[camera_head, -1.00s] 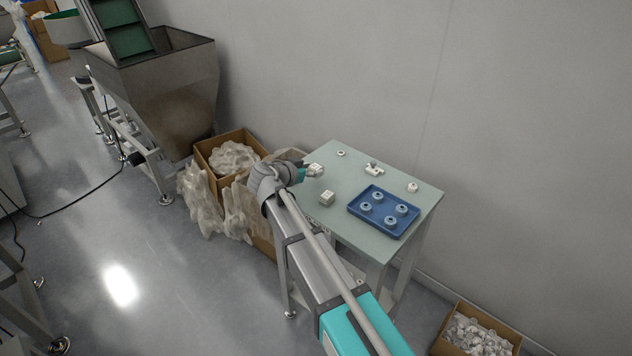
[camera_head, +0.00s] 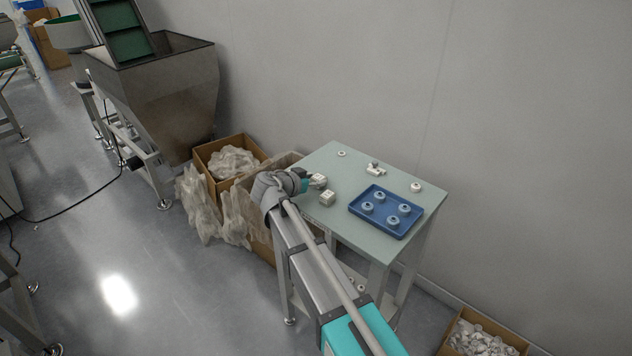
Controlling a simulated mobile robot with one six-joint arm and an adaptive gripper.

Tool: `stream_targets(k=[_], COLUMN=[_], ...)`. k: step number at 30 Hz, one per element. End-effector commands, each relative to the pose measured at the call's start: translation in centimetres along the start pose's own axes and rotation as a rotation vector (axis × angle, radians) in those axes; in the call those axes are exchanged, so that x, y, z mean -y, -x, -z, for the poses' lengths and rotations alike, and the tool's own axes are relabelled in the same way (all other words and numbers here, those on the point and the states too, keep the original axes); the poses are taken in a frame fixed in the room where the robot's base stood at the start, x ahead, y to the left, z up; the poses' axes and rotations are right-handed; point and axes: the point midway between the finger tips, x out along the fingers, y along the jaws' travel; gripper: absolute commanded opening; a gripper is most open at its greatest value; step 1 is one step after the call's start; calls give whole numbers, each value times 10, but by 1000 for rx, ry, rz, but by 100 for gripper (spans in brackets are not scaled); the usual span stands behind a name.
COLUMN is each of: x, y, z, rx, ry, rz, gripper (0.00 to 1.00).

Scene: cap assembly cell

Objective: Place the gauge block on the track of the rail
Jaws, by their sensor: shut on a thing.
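My gripper (camera_head: 313,181) is over the left edge of the pale green table, at the end of my arm. It is shut on a small whitish thing at its tip, probably the gauge block (camera_head: 319,181); at this size its shape is hard to tell. A small white block-shaped part (camera_head: 327,199) stands on the table just below the gripper in the picture, close to it. A white fitting with a dark spot (camera_head: 375,169) lies farther back and right; it may be the rail, but no track can be made out.
A blue tray (camera_head: 356,209) with several white caps lies on the table's (camera_head: 345,225) right part. A white ring (camera_head: 341,154) and a white cap (camera_head: 416,187) lie near the back and right edges. Boxes of bags (camera_head: 203,152) stand left of the table; the wall is behind.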

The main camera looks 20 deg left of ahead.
Motion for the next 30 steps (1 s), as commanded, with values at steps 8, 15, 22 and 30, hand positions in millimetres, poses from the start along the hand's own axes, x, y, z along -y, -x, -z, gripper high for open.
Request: stream_targets(k=[8,15,22,30], x=[0,0,0,0], y=[-1,-1,-1,4], z=[-2,-2,-2,1], rx=[0,0,0,0], ry=[0,0,0,0], rz=[0,0,0,1], gripper=[71,91,91,91])
